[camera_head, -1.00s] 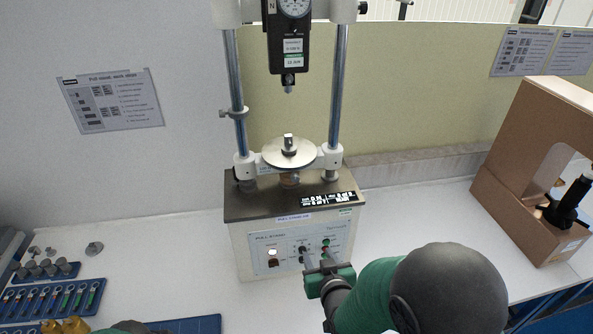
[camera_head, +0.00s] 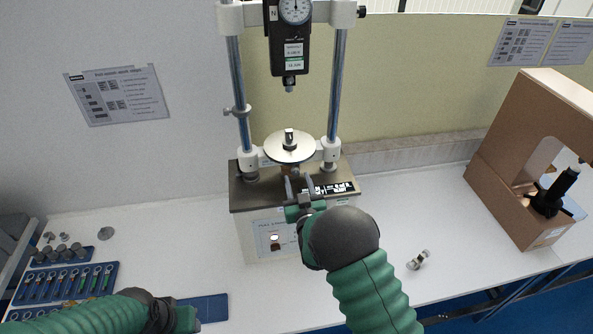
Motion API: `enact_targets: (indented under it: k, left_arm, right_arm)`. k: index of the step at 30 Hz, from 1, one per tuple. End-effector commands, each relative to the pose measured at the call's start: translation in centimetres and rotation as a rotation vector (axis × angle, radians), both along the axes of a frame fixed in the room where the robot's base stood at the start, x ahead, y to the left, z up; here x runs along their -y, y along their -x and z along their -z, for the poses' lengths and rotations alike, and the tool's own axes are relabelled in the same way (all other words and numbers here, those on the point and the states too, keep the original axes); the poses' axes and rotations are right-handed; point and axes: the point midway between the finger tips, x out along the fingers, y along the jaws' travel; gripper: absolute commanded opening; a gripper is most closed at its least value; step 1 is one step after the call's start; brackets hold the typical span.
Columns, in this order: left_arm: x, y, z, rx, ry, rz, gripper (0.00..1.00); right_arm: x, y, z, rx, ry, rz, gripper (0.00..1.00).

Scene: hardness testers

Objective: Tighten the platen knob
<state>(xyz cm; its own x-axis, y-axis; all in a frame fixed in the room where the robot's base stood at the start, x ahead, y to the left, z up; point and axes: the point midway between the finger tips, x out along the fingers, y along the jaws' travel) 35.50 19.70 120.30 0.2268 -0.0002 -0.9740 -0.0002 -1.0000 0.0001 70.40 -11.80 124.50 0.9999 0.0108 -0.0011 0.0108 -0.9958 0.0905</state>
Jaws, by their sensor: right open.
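The test stand (camera_head: 245,192) stands at the middle of the bench with a round metal platen (camera_head: 270,147) above its base. A small brownish knob (camera_head: 291,170) shows just under the platen, partly hidden. My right gripper (camera_head: 299,186) is open in front of the stand's base top. Its two fingers point up and away, spread apart, just below and in front of the knob; I see no contact with it. My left gripper (camera_head: 188,318) is low at the bottom left, over the bench, far from the stand; its fingers cannot be made out.
A black force gauge (camera_head: 290,45) hangs above the platen between two upright columns. Blue trays (camera_head: 110,282) with tools and weights lie at left. A small metal part (camera_head: 418,260) lies on the bench at right.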

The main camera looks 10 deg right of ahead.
Motion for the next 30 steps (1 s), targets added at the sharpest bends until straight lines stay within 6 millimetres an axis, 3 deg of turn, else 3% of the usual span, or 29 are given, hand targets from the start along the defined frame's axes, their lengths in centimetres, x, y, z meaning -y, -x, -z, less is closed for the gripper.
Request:
enact_targets:
  k: [5,13,23,30]
  left_arm:
    - [0.0,0.0,-0.9,0.0,0.0,0.0,0.44]
    - [0.0,0.0,-0.8,0.0,0.0,0.0,0.44]
    - [0.0,0.0,-0.8,0.0,0.0,0.0,0.44]
    - [0.0,0.0,-0.7,0.0,0.0,0.0,0.44]
  right_arm:
    - [-0.1,-1.9,-0.1,-0.001,0.0,-0.001,0.44]
    - [-0.1,-2.1,0.1,-0.001,0.0,-0.001,0.44]
    - [-0.1,-2.1,0.1,-0.001,0.0,-0.001,0.01]
    - [-0.1,-2.1,0.1,-0.001,-0.001,-0.001,0.0]
